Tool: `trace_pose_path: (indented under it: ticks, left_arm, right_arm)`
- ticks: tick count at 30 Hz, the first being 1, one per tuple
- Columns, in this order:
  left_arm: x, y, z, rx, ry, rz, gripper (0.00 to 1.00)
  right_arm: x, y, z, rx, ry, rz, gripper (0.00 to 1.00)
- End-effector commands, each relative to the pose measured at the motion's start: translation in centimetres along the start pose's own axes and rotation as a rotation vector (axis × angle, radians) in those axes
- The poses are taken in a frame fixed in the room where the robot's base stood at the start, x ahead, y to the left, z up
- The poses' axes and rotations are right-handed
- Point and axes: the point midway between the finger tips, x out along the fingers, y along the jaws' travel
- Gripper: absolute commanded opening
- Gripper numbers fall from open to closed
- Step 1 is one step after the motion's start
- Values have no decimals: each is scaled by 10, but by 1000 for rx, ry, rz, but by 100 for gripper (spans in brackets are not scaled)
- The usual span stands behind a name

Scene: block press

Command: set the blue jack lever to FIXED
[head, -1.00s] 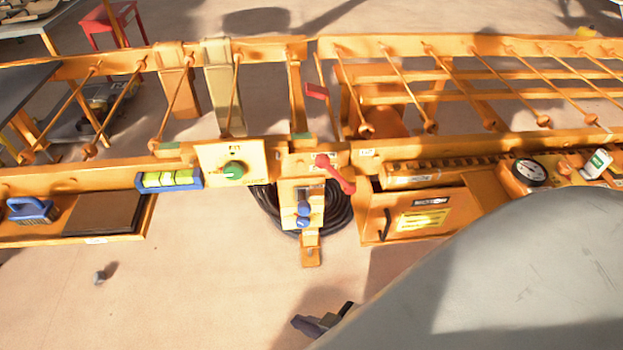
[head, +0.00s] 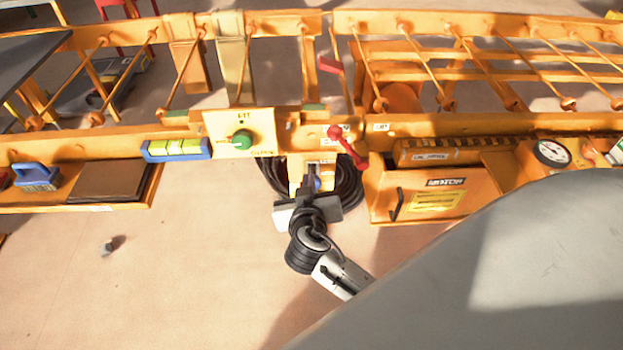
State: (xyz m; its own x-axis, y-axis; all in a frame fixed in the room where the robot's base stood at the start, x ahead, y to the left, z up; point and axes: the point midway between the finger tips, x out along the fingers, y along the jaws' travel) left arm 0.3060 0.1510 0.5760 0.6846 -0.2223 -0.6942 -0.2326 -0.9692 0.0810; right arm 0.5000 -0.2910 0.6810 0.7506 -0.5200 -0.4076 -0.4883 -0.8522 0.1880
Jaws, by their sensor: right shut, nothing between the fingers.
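The blue jack lever (head: 317,183) is on the small orange bracket below the front rail, near the middle of the head view. Only a bit of blue shows, since my right gripper covers most of it. My right gripper (head: 308,184) is shut, with its fingers pointing up the picture at the lever. Nothing is held between the fingers, and I cannot tell whether they touch the lever. The lever's position and the labels beside it are hidden. My left gripper is not in view.
A red lever (head: 347,147) stands just right of the bracket. A panel with a green knob (head: 242,140) is to the left. A black coiled hose (head: 349,187) hangs behind the bracket. A blue-framed level (head: 176,150) and a gauge (head: 552,153) sit on the rail.

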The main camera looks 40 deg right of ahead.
Motion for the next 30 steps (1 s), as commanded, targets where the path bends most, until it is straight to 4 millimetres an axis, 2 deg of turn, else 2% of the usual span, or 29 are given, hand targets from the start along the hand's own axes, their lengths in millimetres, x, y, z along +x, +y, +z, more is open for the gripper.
trace_pose_path:
  ticks: [6, 10, 14, 24, 27, 30]
  left_arm:
    - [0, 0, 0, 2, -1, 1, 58]
    - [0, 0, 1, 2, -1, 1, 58]
    - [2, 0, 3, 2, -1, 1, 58]
    - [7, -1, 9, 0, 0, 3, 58]
    - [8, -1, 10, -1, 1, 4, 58]
    - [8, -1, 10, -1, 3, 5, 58]
  right_arm:
    - [0, 0, 0, -2, -1, -3, 0]
    - [9, -1, 0, -3, 1, -4, 0]
    - [30, 0, 0, -5, 1, -2, 0]
    - [103, 0, 1, -4, -1, -2, 0]
    - [105, -1, 20, -8, -4, -5, 0]
    - [108, -1, 31, -5, -4, -4, 0]
